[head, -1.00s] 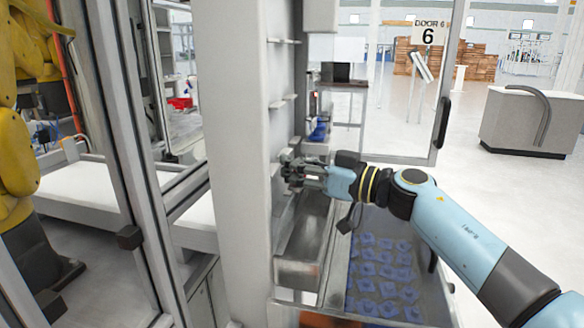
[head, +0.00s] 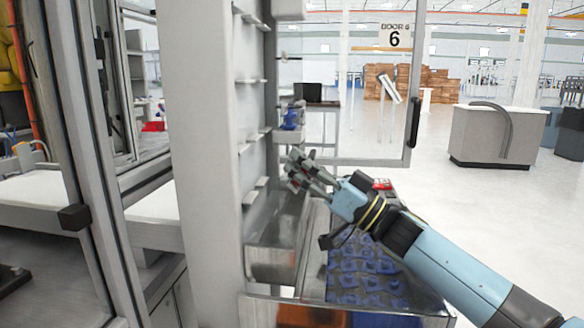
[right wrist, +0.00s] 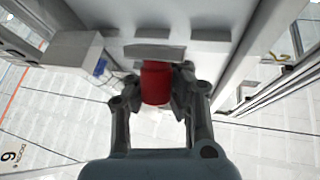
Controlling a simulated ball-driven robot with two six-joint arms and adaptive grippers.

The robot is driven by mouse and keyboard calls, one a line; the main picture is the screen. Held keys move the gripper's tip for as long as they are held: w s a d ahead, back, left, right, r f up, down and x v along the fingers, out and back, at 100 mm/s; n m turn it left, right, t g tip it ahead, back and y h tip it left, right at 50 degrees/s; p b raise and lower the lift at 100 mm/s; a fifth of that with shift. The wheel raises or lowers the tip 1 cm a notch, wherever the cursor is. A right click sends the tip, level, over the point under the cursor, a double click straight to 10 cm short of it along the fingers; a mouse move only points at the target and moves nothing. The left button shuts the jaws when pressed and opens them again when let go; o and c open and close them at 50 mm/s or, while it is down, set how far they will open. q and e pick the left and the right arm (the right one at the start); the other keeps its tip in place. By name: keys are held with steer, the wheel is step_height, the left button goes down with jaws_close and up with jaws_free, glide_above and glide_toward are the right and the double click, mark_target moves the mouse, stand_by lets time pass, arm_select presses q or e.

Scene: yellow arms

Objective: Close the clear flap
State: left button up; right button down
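The clear flap (head: 345,163) is a see-through panel in a thin grey frame with a black handle (head: 414,121). In the head view it stands upright and swung out to the right of the grey cabinet, with the hall visible through it. My right gripper (head: 305,174) is in front of the cabinet's open side, left of the handle and apart from it. The fingertips partly hide the block in the head view. My left gripper is not in view.
The tall grey cabinet wall (head: 205,150) with small ledges stands left of my right gripper. Below are a metal bin (head: 270,262) and a tray of blue parts (head: 362,270). A grey counter (head: 497,135) stands at the far right on open floor.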

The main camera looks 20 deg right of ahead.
steer(key=shift+s+d+f, duration=0.1)
steer(key=shift+s, duration=0.05)
steer(key=c, duration=2)
jaws_free()
steer(key=o, duration=0.6)
steer(key=shift+s+d, duration=0.1)
steer(key=shift+s, duration=0.05)
step_height(320, 180, up, 10)
steer(key=shift+r, duration=0.1)
